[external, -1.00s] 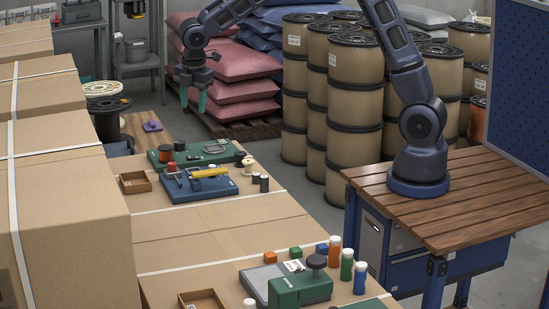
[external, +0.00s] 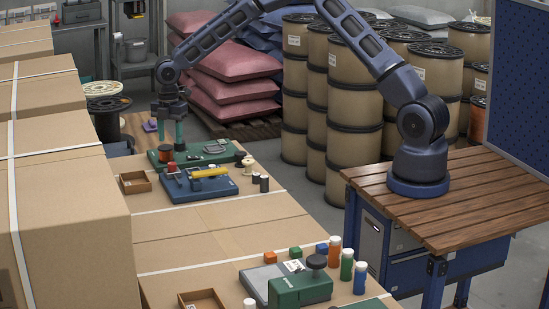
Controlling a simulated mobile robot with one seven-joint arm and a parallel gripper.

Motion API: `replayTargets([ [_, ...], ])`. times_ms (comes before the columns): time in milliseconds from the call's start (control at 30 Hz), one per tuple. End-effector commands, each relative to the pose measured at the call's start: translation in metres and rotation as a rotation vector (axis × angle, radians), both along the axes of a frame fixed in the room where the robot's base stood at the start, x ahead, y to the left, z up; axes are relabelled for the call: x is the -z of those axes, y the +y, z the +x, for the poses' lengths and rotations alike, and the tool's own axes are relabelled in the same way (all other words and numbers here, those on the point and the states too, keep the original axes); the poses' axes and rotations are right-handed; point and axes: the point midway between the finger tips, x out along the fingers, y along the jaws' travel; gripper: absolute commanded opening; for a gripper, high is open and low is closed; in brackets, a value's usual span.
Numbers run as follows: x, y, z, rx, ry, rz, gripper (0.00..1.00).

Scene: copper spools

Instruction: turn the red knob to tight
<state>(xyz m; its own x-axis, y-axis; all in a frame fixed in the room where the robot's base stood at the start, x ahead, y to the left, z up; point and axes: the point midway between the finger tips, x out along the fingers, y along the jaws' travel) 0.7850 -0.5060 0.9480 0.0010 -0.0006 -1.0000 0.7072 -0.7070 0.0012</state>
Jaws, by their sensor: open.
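A small red knob (external: 172,167) stands on the left part of a blue device (external: 212,187) on the cardboard-box worktop. A yellow bar (external: 209,172) lies across the same device. My gripper (external: 171,147) points down with its two green fingers apart and nothing visible between them. It is just above and behind the red knob in this view, over the left part of a green device (external: 222,158). I cannot tell its exact height or whether it touches anything. The knob's markings are too small to read.
An open brown box (external: 135,183) sits left of the blue device. Dark cylinders (external: 264,184) and a pale spool (external: 248,166) stand to its right. A second green device (external: 300,290) and several coloured bottles (external: 347,265) are nearer. The worktop between (external: 205,215) is clear.

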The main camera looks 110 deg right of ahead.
Motion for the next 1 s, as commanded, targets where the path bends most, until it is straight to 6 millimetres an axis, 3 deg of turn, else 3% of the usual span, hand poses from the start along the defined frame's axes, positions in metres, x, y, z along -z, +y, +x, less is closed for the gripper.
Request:
replayTargets([
  [300, 0.055, 0.001, -0.001, 0.0, 0.001, 0.002, 0.48],
  [500, 0.079, 0.001, 0.0, 0.0, 0.0, 0.0, 0.48],
  [967, 0.089, 0.0, 0.0, 0.001, -0.001, -0.001, 0.48],
  [1000, 0.089, 0.0, 0.0, 0.001, -0.001, -0.001, 0.43],
])
